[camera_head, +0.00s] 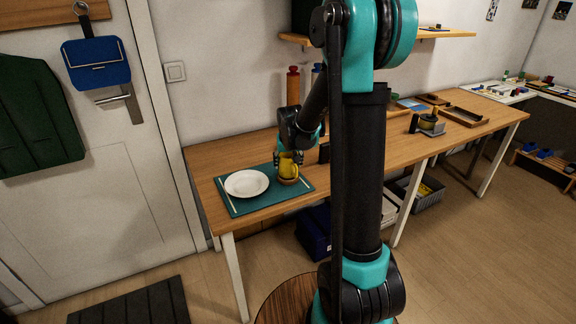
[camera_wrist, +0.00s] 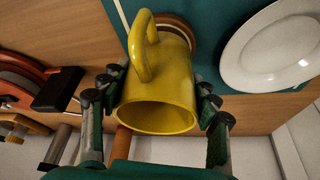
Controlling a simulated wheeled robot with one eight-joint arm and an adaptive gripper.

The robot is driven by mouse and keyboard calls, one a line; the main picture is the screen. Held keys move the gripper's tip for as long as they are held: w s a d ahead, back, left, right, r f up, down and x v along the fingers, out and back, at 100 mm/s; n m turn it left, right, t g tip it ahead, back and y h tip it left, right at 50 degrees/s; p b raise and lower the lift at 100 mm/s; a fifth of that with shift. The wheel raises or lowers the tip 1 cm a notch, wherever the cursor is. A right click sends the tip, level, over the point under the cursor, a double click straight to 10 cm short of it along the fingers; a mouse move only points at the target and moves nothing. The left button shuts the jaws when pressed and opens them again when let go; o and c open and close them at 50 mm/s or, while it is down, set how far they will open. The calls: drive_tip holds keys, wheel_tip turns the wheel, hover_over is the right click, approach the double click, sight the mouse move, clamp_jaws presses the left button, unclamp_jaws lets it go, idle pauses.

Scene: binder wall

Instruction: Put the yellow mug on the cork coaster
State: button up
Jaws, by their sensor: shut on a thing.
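The yellow mug (camera_head: 287,166) is over the right part of the teal mat, right of the white plate. My gripper (camera_head: 286,157) is shut on it from above. In the wrist view the mug (camera_wrist: 160,92) sits between the two fingers of my gripper (camera_wrist: 160,103), its handle towards the top and its open mouth towards the camera. The round brown cork coaster (camera_wrist: 184,22) shows behind the mug's base, partly hidden by it. In the head view the coaster (camera_head: 289,181) shows just below the mug. I cannot tell whether the mug touches it.
The white plate (camera_head: 246,183) lies on the teal mat (camera_head: 237,207), close left of the mug. Orange and other bottles (camera_head: 293,86) stand at the wall behind.

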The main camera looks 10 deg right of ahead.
drive_tip(key=shift+f, duration=0.4)
drive_tip(key=o, duration=1.4)
drive_tip(key=shift+f, duration=0.1)
drive_tip(key=v, duration=1.2)
drive_tip(key=shift+n, duration=0.4)
drive_tip(key=s+d+f, duration=0.1)
drive_tip(key=s+f, duration=0.3)
drive_tip(key=s, duration=0.4)
drive_tip(key=s+d+f, duration=0.2)
drive_tip(key=s+f, duration=0.2)
drive_tip(key=s, duration=0.4)
drive_tip(key=s+d+f, duration=0.1)
drive_tip(key=s+f, duration=0.3)
drive_tip(key=s, duration=0.5)
drive_tip(key=shift+s+d, duration=0.1)
drive_tip(key=shift+d, duration=0.15)
